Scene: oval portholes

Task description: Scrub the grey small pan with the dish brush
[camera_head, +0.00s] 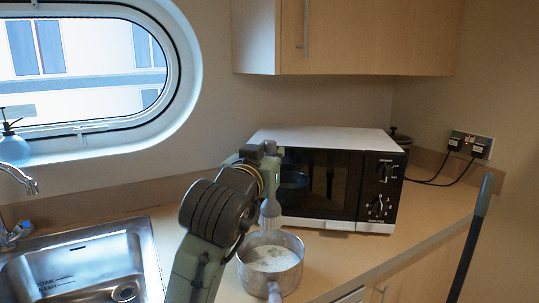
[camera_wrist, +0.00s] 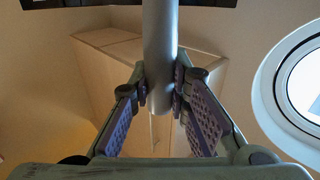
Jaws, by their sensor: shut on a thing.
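The grey small pan (camera_head: 270,262) stands on the counter in front of the microwave, its handle pointing toward the head camera. Its inside looks pale and speckled. The dish brush (camera_head: 270,211) is upright, with its pale bristle head down, just above or at the far part of the pan's opening; I cannot tell whether it touches. My gripper (camera_wrist: 160,92) is shut on the brush's grey handle (camera_wrist: 159,35), with a finger pad on each side. In the head view my arm hides most of the gripper and part of the handle.
The microwave (camera_head: 335,180) stands close behind the pan and brush. A steel sink (camera_head: 85,262) and a tap (camera_head: 18,180) are at the left. A cupboard (camera_head: 350,35) hangs above. The counter right of the pan (camera_head: 350,255) is clear.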

